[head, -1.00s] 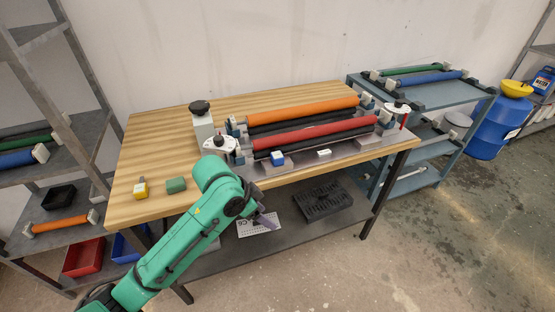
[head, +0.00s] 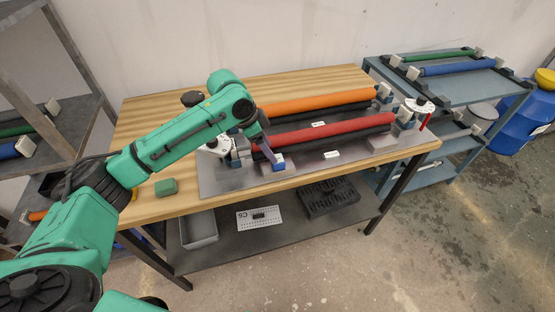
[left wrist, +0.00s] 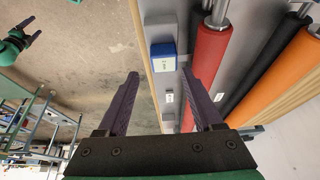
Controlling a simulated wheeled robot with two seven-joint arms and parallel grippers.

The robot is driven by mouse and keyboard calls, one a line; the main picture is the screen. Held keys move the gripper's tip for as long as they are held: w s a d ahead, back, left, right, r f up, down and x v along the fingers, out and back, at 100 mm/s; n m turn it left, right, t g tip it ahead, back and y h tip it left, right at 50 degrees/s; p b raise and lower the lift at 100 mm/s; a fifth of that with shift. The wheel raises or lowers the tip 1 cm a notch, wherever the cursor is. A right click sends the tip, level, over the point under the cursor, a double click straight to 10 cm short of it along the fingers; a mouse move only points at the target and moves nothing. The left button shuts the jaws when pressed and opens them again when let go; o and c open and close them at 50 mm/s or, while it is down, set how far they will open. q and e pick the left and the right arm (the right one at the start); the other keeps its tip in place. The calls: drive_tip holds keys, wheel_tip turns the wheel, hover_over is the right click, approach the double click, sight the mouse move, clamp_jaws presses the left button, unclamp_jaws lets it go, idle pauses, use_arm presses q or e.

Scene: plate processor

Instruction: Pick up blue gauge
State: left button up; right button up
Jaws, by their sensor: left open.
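The blue gauge (head: 279,163) is a small blue block with a white face, on the grey metal plate near the front edge of the table, in front of the red roller. It also shows in the left wrist view (left wrist: 164,57), between and beyond the fingertips. My left gripper (head: 268,150) reaches over the plate beside the gauge, and in the left wrist view its two purple fingers (left wrist: 160,74) are apart with nothing between them. Whether a finger touches the gauge is not clear. My right gripper (left wrist: 31,29) shows small at the far left of that view, its fingers apart.
Red (head: 330,133) and orange (head: 318,102) rollers lie behind the gauge. A green block (head: 165,187) sits on the wooden table to the left. A grey bin (head: 199,229) and a black tray (head: 329,197) are on the lower shelf. A blue cart (head: 450,92) stands at right.

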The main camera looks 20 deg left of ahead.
use_arm(q)
drive_tip(key=x, duration=0.1)
drive_tip(key=p+x, duration=0.1)
drive_tip(key=x, duration=0.3)
drive_tip(key=shift+w+a+f, duration=0.1)
drive_tip(key=shift+w+a, duration=0.05)
drive_tip(key=shift+w, duration=0.25)
drive_tip(key=shift+f, duration=0.3)
drive_tip(key=shift+s, duration=0.1)
drive_tip(key=shift+f, duration=0.1)
drive_tip(key=c, duration=0.3)
clamp_jaws()
use_arm(e)
drive_tip(key=w, duration=0.1)
drive_tip(key=w+r, duration=0.1)
drive_tip(key=w, duration=0.1)
drive_tip(key=shift+w+a+r, duration=0.1)
drive_tip(key=shift+a+r, duration=0.1)
drive_tip(key=shift+r, duration=0.1)
